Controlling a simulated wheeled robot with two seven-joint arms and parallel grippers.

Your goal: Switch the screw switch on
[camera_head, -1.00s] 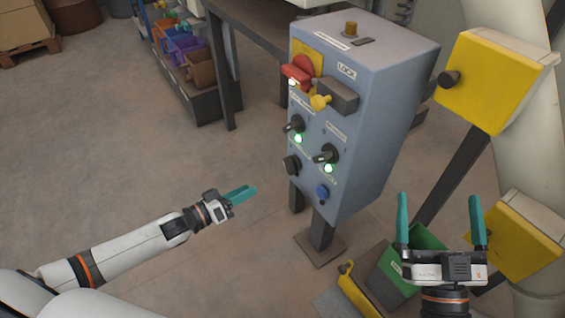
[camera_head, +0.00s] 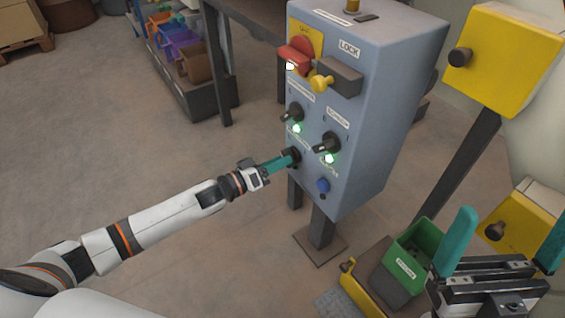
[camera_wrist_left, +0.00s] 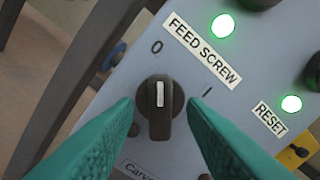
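The screw switch is a black rotary knob (camera_wrist_left: 160,110) on the blue-grey control box (camera_head: 365,110), beside a "FEED SCREW" label (camera_wrist_left: 202,50). Its white mark points up in the left wrist view, toward the "0"; the "I" is to the right. My left gripper (camera_head: 288,160) is at the knob in the head view and partly hides it. In the left wrist view its teal fingers (camera_wrist_left: 161,103) are open, one on each side of the knob, with a narrow gap showing. My right gripper (camera_head: 510,232) is open and empty at the lower right.
The box also carries two other black knobs (camera_head: 326,143), lit green lamps (camera_head: 330,158), a blue button (camera_head: 323,186), a red part (camera_head: 297,55) and a yellow knob (camera_head: 320,83). A green bin (camera_head: 420,245) stands near my right gripper.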

